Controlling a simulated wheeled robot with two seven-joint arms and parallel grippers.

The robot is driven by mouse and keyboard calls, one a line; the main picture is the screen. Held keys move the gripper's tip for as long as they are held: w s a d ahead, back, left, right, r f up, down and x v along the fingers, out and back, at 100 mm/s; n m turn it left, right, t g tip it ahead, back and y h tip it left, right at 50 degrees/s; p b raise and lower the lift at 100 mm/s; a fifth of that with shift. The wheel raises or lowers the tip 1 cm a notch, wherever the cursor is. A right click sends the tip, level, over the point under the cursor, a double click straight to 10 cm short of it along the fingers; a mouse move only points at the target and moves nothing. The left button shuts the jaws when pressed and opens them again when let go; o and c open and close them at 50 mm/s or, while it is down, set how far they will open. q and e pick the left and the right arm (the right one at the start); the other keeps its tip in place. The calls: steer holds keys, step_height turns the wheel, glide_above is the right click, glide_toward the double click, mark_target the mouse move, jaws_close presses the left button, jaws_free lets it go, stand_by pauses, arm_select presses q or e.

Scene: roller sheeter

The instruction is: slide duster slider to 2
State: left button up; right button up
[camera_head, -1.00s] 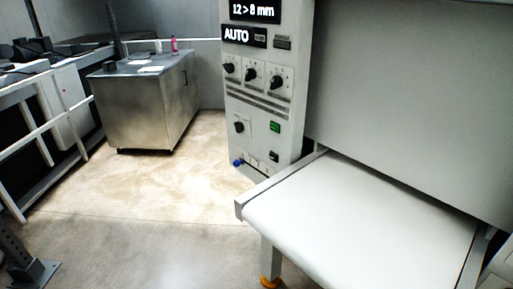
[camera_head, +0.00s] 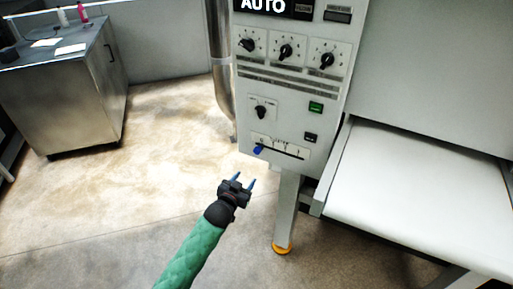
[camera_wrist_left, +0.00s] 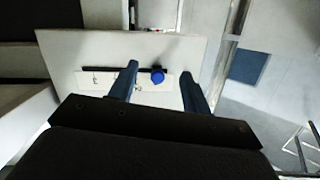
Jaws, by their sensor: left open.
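The duster slider is a blue knob (camera_head: 258,149) at the left end of a dark slot on a white scale plate (camera_head: 280,147), low on the grey control panel (camera_head: 287,75). The scale's numbers are too small to read. My left gripper (camera_head: 238,181) is open, below and left of the knob in the head view, and apart from it. In the left wrist view the blue knob (camera_wrist_left: 157,76) shows between the two blue fingertips (camera_wrist_left: 160,80) and beyond them. My right gripper is not in view.
Three black rotary dials (camera_head: 286,51), a lower dial (camera_head: 262,111) and a green button (camera_head: 316,107) sit above the slider. A white conveyor bed (camera_head: 425,190) stands to the right. A metal cabinet (camera_head: 65,90) is at left, with clear floor between.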

mark_target(256, 152)
arm_select(q)
steer(key=w+d+r+p, duration=0.1)
steer(key=w, duration=0.2)
steer(key=w+d+r+m+h+p, duration=0.1)
steer(key=w+r, duration=0.1)
steer(key=w, duration=0.1)
steer(key=w+d+r+t+h, duration=0.1)
steer(key=w+d, duration=0.1)
steer(key=w, duration=0.2)
steer(key=shift+r+m+p, duration=0.25)
steer(key=shift+m+p, duration=0.05)
steer(key=shift+p, duration=0.1)
steer(key=shift+x, duration=0.75)
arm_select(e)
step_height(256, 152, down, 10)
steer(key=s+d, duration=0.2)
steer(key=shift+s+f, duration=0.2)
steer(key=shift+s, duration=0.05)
arm_select(q)
steer(key=shift+f, duration=0.15)
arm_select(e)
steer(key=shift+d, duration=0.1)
arm_select(q)
steer(key=shift+d, duration=0.1)
jaws_close()
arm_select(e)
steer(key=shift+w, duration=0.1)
